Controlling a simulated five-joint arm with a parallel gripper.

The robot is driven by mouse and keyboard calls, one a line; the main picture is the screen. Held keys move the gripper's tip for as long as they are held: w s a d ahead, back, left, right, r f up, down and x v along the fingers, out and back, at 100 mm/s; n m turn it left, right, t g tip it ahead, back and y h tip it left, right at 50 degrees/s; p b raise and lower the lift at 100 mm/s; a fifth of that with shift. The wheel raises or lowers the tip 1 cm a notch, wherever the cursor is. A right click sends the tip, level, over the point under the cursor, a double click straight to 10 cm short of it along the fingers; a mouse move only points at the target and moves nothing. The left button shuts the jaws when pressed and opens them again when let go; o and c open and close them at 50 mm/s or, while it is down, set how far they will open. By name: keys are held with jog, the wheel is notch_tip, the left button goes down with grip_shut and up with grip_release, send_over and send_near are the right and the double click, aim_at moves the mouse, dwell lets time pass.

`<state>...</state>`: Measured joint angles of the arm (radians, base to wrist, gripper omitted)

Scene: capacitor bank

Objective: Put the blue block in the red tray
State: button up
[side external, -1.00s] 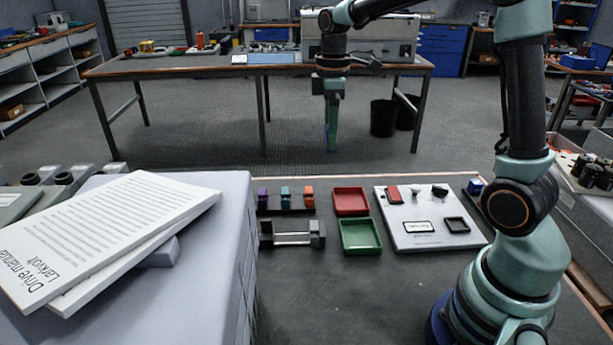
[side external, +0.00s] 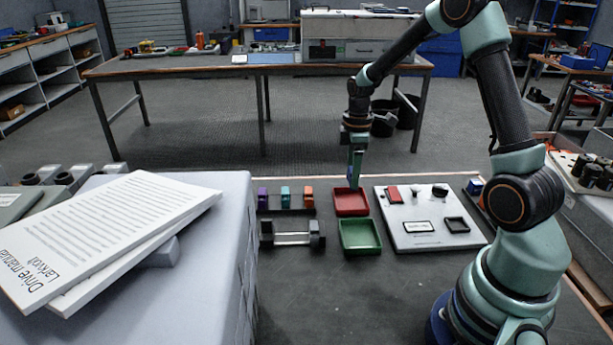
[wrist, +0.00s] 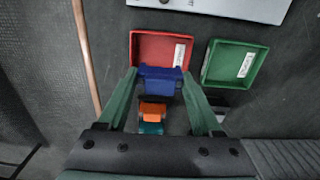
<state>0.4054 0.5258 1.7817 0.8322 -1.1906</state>
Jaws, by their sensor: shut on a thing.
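My gripper (side external: 354,183) hangs over the back part of the red tray (side external: 351,209), fingers pointing down. In the wrist view my gripper (wrist: 160,88) is shut on the blue block (wrist: 159,78), which sits between the two fingertips. The block overlaps the near edge of the red tray (wrist: 148,45) in that view. The tray is a shallow square with raised walls and a white label, and looks empty. In the side view the block is hard to tell from the fingers, and its height above the tray is unclear.
The green tray (side external: 360,237) stands just in front of the red one. A white panel (side external: 425,242) with fittings lies to the right. Purple, teal and orange blocks (side external: 308,196) stand in a rack to the left, behind a grey metal fixture (side external: 292,238).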

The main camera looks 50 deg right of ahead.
jog(key=shift+f, duration=2.9)
jog(key=shift+f, duration=0.15)
jog(key=o, duration=1.1)
jog(key=shift+c, duration=0.2)
notch_tip(320, 180, up, 12)
jog(key=shift+r, duration=0.1)
jog(key=s+a+r+m+t, duration=0.2)
jog(key=s+a+r+m, duration=0.2)
jog(key=a, duration=0.4)
jog(key=s+a+r+m+t, duration=0.3)
jog(key=s+a+r+m, duration=0.2)
jog(key=s+a+r, duration=0.2)
jog(key=shift+a+r+t, duration=0.15)
jog(key=shift+a+t, duration=0.15)
jog(key=shift+a, duration=0.7)
